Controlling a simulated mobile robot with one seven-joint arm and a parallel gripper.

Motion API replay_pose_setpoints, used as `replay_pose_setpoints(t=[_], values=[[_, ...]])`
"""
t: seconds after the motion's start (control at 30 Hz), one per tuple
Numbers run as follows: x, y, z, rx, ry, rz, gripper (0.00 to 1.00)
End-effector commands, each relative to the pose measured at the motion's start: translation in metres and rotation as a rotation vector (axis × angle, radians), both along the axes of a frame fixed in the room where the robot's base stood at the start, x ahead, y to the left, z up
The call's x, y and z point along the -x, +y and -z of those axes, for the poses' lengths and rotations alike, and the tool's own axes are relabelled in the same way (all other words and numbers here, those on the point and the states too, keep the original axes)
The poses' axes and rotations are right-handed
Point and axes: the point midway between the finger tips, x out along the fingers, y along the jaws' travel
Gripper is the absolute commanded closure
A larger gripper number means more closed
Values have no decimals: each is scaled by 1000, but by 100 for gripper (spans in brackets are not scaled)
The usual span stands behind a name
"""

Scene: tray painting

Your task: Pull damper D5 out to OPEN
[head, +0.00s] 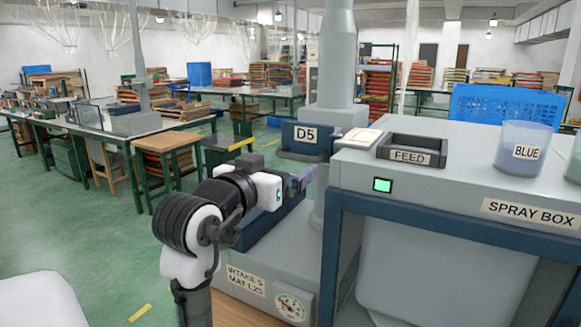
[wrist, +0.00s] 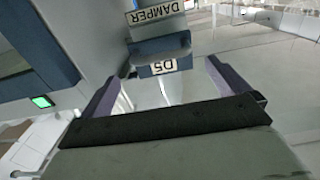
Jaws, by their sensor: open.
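The damper D5 (head: 306,139) is a dark blue block with a white D5 label, at the foot of the grey duct (head: 335,60) in the head view. In the wrist view the D5 damper (wrist: 150,52) shows ahead, with a white DAMPER label above it. My gripper (head: 303,178) is just below the damper in the head view. Its two purple fingers (wrist: 165,86) are spread apart with nothing between them, and the damper lies beyond their tips. I cannot tell the exact gap to the damper.
The grey spray box (head: 455,190) stands at the right, with a FEED tray (head: 411,153), a BLUE cup (head: 524,140) and a lit green button (head: 382,185). A unit with an intake label (head: 247,279) stands below my arm.

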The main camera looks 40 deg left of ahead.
Motion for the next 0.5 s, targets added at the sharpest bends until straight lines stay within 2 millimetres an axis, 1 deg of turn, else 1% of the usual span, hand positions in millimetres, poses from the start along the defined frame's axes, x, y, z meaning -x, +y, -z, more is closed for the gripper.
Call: replay_pose_setpoints(t=[0.03,0.2,0.33,0.5], values=[[13,-3,3,-4,-2,-2,0],[47,-11,2,-3,-2,-2,0],[64,-15,1,-1,-1,-1,0],[74,-18,0,-1,-1,0,0]])
